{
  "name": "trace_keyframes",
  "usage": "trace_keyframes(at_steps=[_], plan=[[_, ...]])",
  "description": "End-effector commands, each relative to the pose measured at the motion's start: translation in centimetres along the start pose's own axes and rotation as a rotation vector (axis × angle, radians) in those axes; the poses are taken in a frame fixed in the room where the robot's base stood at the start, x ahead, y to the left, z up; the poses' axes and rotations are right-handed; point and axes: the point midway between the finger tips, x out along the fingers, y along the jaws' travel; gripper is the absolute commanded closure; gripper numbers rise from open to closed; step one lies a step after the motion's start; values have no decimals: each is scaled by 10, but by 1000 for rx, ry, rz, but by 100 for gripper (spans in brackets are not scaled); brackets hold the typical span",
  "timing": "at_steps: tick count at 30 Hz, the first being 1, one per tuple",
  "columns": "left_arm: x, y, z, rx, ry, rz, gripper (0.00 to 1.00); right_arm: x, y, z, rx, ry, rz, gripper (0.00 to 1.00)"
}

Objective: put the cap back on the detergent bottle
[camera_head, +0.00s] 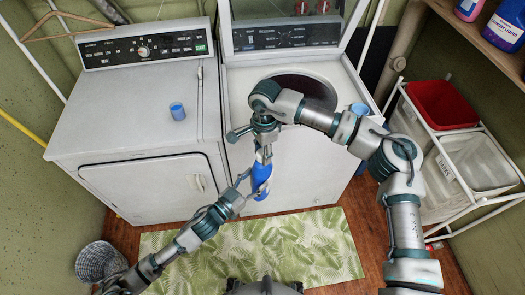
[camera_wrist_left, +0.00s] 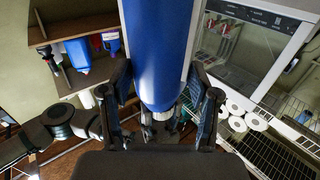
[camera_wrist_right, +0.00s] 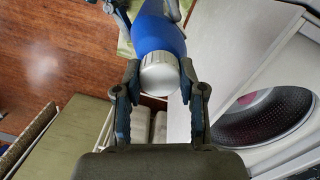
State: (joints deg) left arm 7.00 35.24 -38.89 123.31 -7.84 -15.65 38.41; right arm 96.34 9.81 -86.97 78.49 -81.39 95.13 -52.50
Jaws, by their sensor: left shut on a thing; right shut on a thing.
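A blue bottle (camera_head: 261,175) is held upright, or nearly so, in front of the washer. My left gripper (camera_head: 245,178) is shut on its side; the blue body also fills the middle of the left wrist view (camera_wrist_left: 160,45). My right gripper (camera_head: 264,142) is above it, shut on a ribbed silver cap (camera_wrist_right: 160,73). In the right wrist view the cap sits against the end of the blue bottle (camera_wrist_right: 155,35), in line with it. I cannot tell whether the cap is screwed down. The arm hides the cap in the head view.
A small blue cup (camera_head: 177,111) stands on the white dryer (camera_head: 120,120). The washer (camera_head: 240,90) has its lid up, and another blue item (camera_head: 360,108) sits on its right edge. A rack with a red bin (camera_head: 442,105) stands right. A leaf-patterned mat (camera_head: 310,250) lies below.

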Motion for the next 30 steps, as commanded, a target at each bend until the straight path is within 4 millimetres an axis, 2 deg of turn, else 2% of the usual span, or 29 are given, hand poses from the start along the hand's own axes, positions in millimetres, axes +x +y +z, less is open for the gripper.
trace_keyframes(at_steps=[5, 12, 15, 18, 22, 23, 24, 25, 30], plan=[[0, 3, -3, 3, 8, 8, 100, 0, -2, 0, 324, -2, -4, 100], [0, 4, -3, 3, 9, 10, 100, 0, -3, 1, 949, -5, -3, 100], [0, 5, -3, 3, 10, 10, 100, 0, -3, 2, 1143, -7, -2, 100], [0, 5, -3, 3, 10, 11, 100, 0, -3, 2, 1238, -8, -2, 100], [0, 5, -4, 3, 11, 12, 100, 0, -3, 2, 1231, -9, -2, 100], [0, 6, -4, 3, 11, 12, 100, 0, -3, 2, 1231, -9, -2, 54], [0, 5, -4, 3, 11, 12, 100, 0, -3, 2, 1230, -9, -1, 44], [0, 5, -4, 3, 11, 11, 100, 0, -3, 2, 1230, -8, -1, 36], [0, 3, -3, 2, 8, 8, 100, 0, -2, 1, 1229, -6, 1, 36]])
